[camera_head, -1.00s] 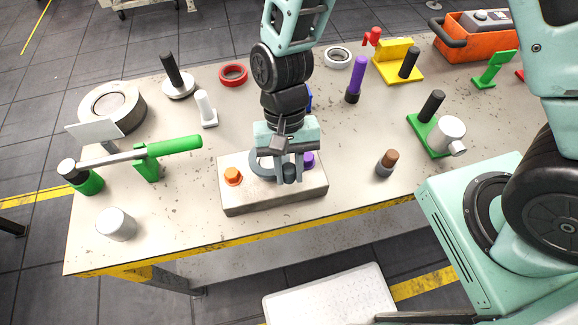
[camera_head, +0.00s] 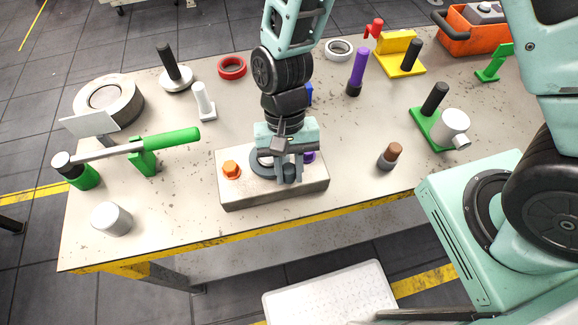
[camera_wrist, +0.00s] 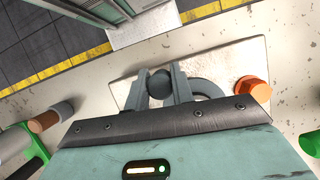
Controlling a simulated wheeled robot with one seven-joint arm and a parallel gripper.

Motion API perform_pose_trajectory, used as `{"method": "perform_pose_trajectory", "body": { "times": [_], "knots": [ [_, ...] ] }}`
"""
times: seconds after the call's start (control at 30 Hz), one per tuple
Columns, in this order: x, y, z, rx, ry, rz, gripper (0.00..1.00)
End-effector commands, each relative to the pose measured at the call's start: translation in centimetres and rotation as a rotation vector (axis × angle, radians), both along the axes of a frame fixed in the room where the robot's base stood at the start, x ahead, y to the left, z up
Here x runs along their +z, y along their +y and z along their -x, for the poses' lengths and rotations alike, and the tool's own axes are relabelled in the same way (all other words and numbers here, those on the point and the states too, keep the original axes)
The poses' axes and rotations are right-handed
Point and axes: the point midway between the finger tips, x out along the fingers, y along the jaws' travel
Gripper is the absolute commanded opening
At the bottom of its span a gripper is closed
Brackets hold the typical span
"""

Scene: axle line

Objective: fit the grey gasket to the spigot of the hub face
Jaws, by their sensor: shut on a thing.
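The grey gasket (camera_head: 259,163) is a dark grey ring over the pale block (camera_head: 275,197), which I take for the hub face. Its curved rim also shows in the wrist view (camera_wrist: 208,84). My gripper (camera_head: 288,174) points down over the block, its fingers shut around a dark round knob (camera_wrist: 160,83) at the ring's side, apparently the gasket's grip. An orange hex bolt (camera_head: 231,169) stands left of the ring and a purple piece (camera_head: 309,157) right of my fingers. The spigot is hidden by the ring and gripper. I cannot tell whether the ring is seated.
A green-handled tool (camera_head: 150,147) on stands lies left of the block. A white cylinder (camera_head: 112,219) stands front left, a brown-topped peg (camera_head: 390,156) to the right. A green-based fixture (camera_head: 437,122) is farther right. Bare tabletop surrounds the block.

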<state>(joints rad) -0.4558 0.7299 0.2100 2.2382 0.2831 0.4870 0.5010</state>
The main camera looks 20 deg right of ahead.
Motion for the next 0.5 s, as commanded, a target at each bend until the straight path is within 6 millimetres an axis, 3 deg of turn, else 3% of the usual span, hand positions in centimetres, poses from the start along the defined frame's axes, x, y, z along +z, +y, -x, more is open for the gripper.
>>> {"method": "perform_pose_trajectory", "body": {
  "times": [0.23, 0.27, 0.33, 0.5],
  "knots": [
    [-0.76, 0.01, -0.01, 0.0, 0.0, 0.0, 0.01],
    [-0.65, 0.01, -0.01, 0.0, 0.0, 0.0, 0.29],
    [-0.63, 0.01, -0.01, 0.0, 0.0, 0.0, 0.49],
    [-0.63, 0.0, -0.01, 0.0, 0.0, 0.0, 0.49]
  ]
}}
